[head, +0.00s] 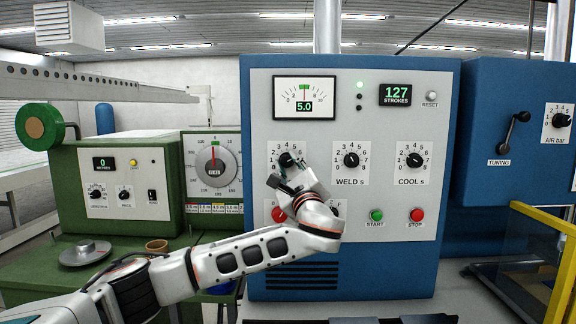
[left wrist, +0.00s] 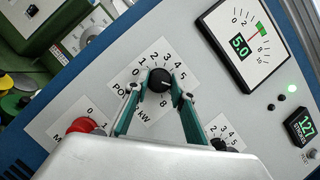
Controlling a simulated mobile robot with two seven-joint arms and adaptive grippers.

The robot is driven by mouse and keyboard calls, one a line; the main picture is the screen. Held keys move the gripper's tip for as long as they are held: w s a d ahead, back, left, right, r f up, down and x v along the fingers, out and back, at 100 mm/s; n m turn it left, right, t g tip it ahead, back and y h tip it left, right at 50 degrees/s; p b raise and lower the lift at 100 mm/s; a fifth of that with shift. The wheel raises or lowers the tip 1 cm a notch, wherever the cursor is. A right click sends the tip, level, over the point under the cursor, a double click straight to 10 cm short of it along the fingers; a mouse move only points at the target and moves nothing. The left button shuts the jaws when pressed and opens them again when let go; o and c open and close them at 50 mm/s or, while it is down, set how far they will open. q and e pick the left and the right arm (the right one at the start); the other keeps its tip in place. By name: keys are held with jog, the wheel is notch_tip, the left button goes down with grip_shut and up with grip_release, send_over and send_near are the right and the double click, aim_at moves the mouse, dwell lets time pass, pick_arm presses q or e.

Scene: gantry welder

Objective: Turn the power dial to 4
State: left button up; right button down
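The power dial (head: 286,159) is a black round knob on a white scale plate at the upper left of the blue welder panel. In the head view my left gripper (head: 289,176) covers part of its scale. In the left wrist view the dial (left wrist: 159,80) sits between the two green fingers of my left gripper (left wrist: 158,84), one on each side, and they appear to touch it. Its white mark points to the right side of the scale, around 5. The meter's green display (head: 304,107) reads 5.0. My right gripper is not in view.
The WELD dial (head: 351,160) and COOL dial (head: 415,160) are to the right. A red knob (left wrist: 82,126) is below left of the power dial. Green START (head: 376,215) and red STOP (head: 417,214) buttons are lower on the panel. A yellow rail (head: 545,222) stands at the right.

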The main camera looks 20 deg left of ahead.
pick_arm(q)
jog(key=shift+n, duration=0.3)
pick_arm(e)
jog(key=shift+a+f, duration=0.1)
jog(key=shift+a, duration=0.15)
pick_arm(q)
jog(key=shift+f+n+b, duration=0.15)
jog(key=shift+n+b, duration=0.35)
jog(key=shift+b, duration=0.1)
jog(key=shift+d+n+g+b, duration=0.1)
jog(key=shift+n+g+b, duration=0.2)
jog(key=shift+n+g, duration=0.1)
jog(key=n+g, duration=0.1)
jog(key=n, duration=0.2)
jog(key=shift+d+y+b, duration=0.1)
jog(key=shift+y+b, duration=0.3)
jog(key=shift+n+g, duration=0.6)
jog(key=shift+n, duration=0.4)
jog(key=n, duration=0.1)
jog(key=n+p, duration=0.1)
jog(key=shift+r+n+g, duration=0.3)
jog(key=shift+g, duration=0.1)
jog(key=shift+n+g+h+p, duration=0.4)
jog(key=shift+n+h+p, duration=0.15)
jog(key=shift+n, duration=0.85)
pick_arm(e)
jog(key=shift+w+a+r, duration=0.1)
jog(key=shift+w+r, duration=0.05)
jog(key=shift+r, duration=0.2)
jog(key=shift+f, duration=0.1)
